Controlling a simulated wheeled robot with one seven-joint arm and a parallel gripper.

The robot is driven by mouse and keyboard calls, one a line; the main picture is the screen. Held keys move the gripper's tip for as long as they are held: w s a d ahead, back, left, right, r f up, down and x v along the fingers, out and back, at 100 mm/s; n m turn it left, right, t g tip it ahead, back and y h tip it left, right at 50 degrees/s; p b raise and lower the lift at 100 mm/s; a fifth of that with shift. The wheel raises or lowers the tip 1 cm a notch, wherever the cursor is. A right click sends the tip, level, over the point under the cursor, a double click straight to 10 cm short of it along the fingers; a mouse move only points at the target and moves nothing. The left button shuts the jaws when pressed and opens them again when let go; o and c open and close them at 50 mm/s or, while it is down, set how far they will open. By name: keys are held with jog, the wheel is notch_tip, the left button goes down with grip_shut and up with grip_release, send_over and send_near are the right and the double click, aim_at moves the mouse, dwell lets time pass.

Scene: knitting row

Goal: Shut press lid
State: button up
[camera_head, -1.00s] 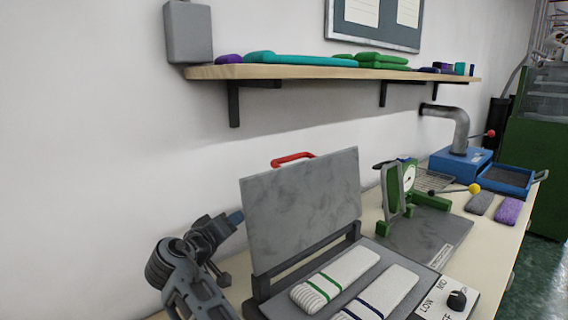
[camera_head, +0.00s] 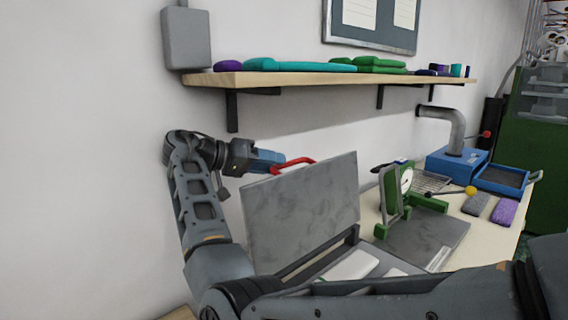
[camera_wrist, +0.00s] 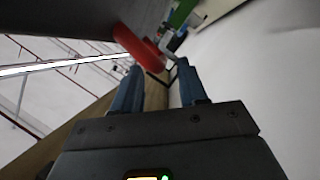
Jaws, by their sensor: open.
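The press lid (camera_head: 300,212) is a grey plate standing upright, hinged at the back of the press base (camera_head: 345,258). A red handle (camera_head: 292,164) sits on its top edge; it also shows in the wrist view (camera_wrist: 138,47), just beyond the fingertips. White knitted pieces (camera_head: 352,265) lie on the press bed, partly hidden by my arm. My gripper (camera_head: 280,160) is at the left end of the red handle, its blue fingers close to it. In the wrist view my gripper (camera_wrist: 158,72) is open with nothing between the fingers. Whether a finger touches the handle is unclear.
A wooden shelf (camera_head: 330,77) with folded knits hangs above on brackets. A green gauge device (camera_head: 397,195) stands right of the lid. A blue unit with a pipe (camera_head: 457,160) and grey and purple pieces (camera_head: 505,211) are further right.

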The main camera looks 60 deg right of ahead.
jog(key=shift+p+x, duration=0.4)
jog(key=shift+x, duration=1.65)
grip_shut()
